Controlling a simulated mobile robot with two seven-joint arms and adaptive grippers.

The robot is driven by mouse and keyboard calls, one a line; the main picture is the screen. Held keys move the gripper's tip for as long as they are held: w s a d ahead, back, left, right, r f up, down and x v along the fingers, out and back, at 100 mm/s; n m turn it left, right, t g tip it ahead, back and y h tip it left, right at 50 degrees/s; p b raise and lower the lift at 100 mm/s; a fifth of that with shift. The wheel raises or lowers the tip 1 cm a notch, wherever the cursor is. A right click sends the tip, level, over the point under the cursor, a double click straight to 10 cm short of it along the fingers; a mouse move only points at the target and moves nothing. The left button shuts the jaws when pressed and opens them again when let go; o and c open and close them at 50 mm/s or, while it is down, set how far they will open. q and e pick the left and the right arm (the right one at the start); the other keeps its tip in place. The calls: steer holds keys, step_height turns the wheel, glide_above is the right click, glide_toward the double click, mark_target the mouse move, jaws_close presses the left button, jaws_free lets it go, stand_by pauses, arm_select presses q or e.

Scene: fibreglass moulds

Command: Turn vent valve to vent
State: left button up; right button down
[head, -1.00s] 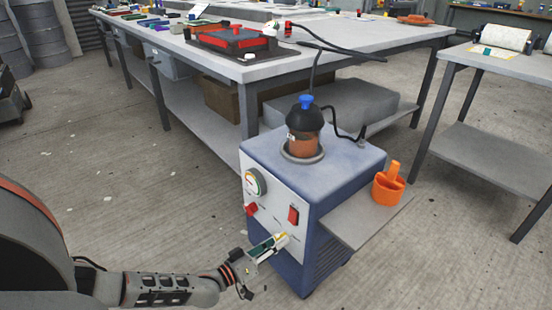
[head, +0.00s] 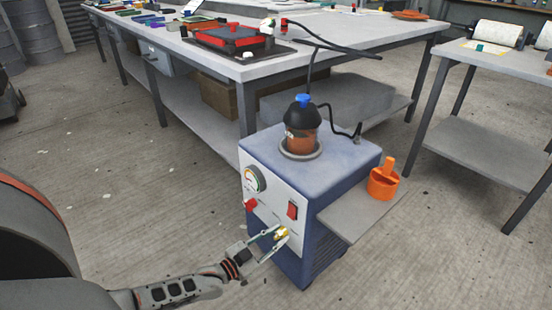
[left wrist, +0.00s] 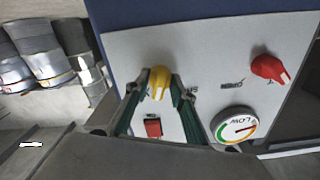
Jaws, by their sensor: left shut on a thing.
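A blue vacuum-pump-like box with a pale front panel (head: 269,199) carries a yellow knob (head: 283,233) low on the right of the panel. A red knob (head: 251,205) sits at the left below the gauge. My left gripper (head: 278,237) reaches the panel from the lower left, its fingers on either side of the yellow knob. In the left wrist view, the gripper (left wrist: 157,92) is shut on the yellow knob (left wrist: 159,80), and the red knob (left wrist: 269,68) is well to the right, untouched. The panel lettering is too blurred to read surely. My right gripper is not in view.
A round gauge (head: 254,179) and a red switch (head: 292,210) are on the same panel. A dark-capped jar (head: 302,125) stands on top. A side shelf (head: 350,211) holds an orange cup (head: 383,184).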

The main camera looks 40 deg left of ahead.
arm_select(q)
steer(key=m, duration=0.4)
steer(key=shift+s+f+m, duration=0.1)
steer(key=shift+f+m, duration=0.05)
steer(key=shift+m, duration=0.55)
steer(key=o, duration=0.7)
steer(key=s, duration=0.8)
steer(key=s+a, duration=0.1)
steer(key=s, duration=0.3)
steer(key=shift+w, duration=0.1)
